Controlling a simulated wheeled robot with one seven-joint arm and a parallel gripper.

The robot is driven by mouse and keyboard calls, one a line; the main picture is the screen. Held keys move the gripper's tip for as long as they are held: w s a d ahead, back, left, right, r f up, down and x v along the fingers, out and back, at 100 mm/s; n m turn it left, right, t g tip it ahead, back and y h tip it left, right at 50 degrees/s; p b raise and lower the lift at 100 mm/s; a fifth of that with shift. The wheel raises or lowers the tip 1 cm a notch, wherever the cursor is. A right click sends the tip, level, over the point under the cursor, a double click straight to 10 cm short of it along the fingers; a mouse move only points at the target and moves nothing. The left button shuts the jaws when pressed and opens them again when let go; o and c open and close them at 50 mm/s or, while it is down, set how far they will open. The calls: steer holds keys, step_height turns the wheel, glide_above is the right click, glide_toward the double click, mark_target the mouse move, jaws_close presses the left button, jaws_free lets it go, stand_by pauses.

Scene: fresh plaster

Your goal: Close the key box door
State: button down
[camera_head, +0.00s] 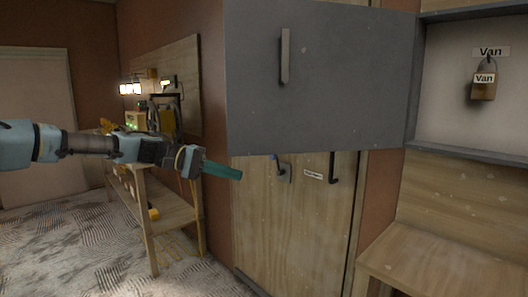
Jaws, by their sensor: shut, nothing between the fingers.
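The key box door (345,85) is a flat grey panel with an upright bar handle (285,56) near its left side. It stands swung open to the left of the grey key box (464,154), whose pale inside is exposed at the right. A padlock-like key item (483,87) labelled "Van" hangs inside under a matching "Van" label. My gripper (238,175) has teal fingers that are shut and empty. It appears below and left of the door's lower left corner, apart from the handle. Whether it touches the door cannot be told.
A wooden door (300,225) with a dark handle and a small label stands behind and below the key box door. A wooden workbench (175,215) with tools is at left. A wooden surface (440,262) lies below the box. Patterned floor (60,250) is open at lower left.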

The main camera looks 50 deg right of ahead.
mark_target(265, 150)
steer(key=w+r+g+h, duration=0.2)
steer(key=w+r, duration=0.2)
steer(key=r, duration=0.2)
steer(key=p+x, duration=0.1)
steer(key=x, duration=0.2)
steer(key=s+a+p+x, duration=0.1)
steer(key=p+x, duration=0.1)
steer(key=x, duration=0.2)
steer(key=r+p+x, duration=0.1)
steer(key=x, duration=0.3)
steer(key=shift+s+a+r+p, duration=0.1)
steer(key=shift+s+a+p, duration=0.2)
steer(key=shift+s, duration=0.15)
steer(key=shift+s+a, duration=0.3)
steer(key=shift+s, duration=0.2)
steer(key=shift+f, duration=0.2)
